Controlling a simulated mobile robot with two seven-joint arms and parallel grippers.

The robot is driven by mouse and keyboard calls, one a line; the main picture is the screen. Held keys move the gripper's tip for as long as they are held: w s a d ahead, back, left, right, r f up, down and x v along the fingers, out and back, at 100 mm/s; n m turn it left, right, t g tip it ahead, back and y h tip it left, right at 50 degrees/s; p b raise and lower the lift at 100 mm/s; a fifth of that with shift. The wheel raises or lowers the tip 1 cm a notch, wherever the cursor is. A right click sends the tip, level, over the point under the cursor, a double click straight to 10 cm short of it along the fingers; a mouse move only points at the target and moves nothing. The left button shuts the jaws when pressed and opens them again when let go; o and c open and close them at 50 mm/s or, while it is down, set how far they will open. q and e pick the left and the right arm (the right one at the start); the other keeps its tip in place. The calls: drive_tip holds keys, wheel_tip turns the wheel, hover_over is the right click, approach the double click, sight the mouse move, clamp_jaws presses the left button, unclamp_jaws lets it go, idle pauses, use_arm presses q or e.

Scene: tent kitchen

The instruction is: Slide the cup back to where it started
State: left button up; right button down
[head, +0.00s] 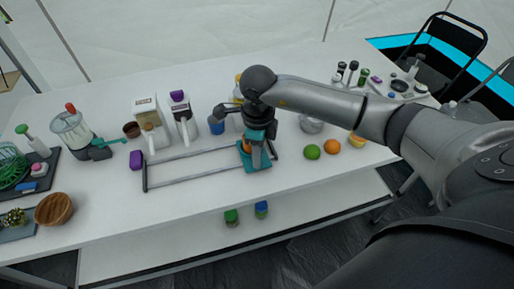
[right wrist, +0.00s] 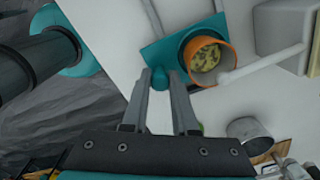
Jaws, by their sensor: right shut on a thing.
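An orange cup (head: 245,147) stands on a teal sliding plate (head: 258,167) at the right end of a two-bar rail (head: 193,154) on the white table. My right gripper (head: 256,162) comes down over the plate and partly hides the cup. In the right wrist view, the cup (right wrist: 207,57) holds something yellowish and dark, and it sits on the teal plate (right wrist: 160,53). There, my right gripper (right wrist: 162,77) is shut on a teal handle (right wrist: 160,80) at the plate's edge, beside the cup. My left gripper is not in view.
A purple block (head: 136,159) lies by the rail's left end. Coffee machines (head: 150,125) and a blue cup (head: 216,126) stand behind the rail. A lime (head: 312,152) and an orange (head: 332,146) lie to its right. The table in front is clear.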

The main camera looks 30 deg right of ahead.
drive_tip(key=shift+w+a, duration=0.15)
drive_tip(key=shift+a, duration=0.45)
drive_tip(key=shift+w+a, duration=0.15)
drive_tip(key=shift+a, duration=0.45)
drive_tip(key=shift+w+a, duration=0.15)
drive_tip(key=shift+a, duration=0.5)
drive_tip(key=shift+w+a, duration=0.15)
drive_tip(key=shift+a, duration=0.5)
drive_tip(key=shift+w+a+b, duration=0.15)
drive_tip(key=shift+a, duration=0.45)
drive_tip(key=shift+w+a+b, duration=0.15)
drive_tip(key=shift+a, duration=0.4)
drive_tip(key=c, duration=0.7)
unclamp_jaws()
